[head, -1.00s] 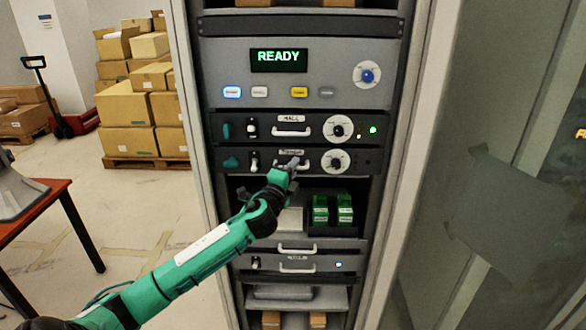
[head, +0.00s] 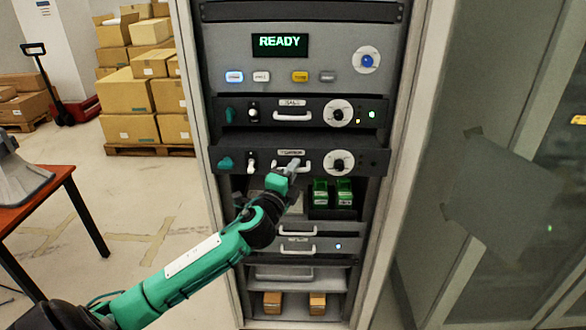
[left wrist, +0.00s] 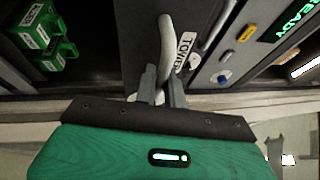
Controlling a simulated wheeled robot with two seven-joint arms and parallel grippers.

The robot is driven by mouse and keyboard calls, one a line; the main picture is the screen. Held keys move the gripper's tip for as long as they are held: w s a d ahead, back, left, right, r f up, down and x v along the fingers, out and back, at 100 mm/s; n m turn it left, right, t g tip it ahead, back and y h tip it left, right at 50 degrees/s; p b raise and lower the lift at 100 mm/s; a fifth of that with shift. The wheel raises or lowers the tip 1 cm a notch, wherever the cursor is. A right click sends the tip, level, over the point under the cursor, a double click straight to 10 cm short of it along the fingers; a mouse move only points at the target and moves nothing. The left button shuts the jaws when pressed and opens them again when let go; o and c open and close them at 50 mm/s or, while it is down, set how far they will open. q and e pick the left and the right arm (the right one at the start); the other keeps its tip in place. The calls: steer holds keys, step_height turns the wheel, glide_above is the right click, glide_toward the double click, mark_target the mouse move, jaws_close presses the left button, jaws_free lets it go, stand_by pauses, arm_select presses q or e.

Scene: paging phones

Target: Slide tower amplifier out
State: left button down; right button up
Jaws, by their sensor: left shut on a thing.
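The tower amplifier (head: 302,158) is the dark rack unit below the hall unit, with a white handle, a knob on the right and a label above the handle. Its front stands out a little from the rack. My right gripper is in neither view.
The hall amplifier (head: 298,111) sits just above, under the panel reading READY (head: 280,44). Green modules (head: 332,192) sit in a bay below. An orange table (head: 40,198) stands at left and boxes (head: 130,92) behind. A glass door (head: 480,90) stands at right.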

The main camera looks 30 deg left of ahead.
arm_select(q)
steer(key=c, duration=1.8)
jaws_free()
steer(key=shift+s+d, duration=0.1)
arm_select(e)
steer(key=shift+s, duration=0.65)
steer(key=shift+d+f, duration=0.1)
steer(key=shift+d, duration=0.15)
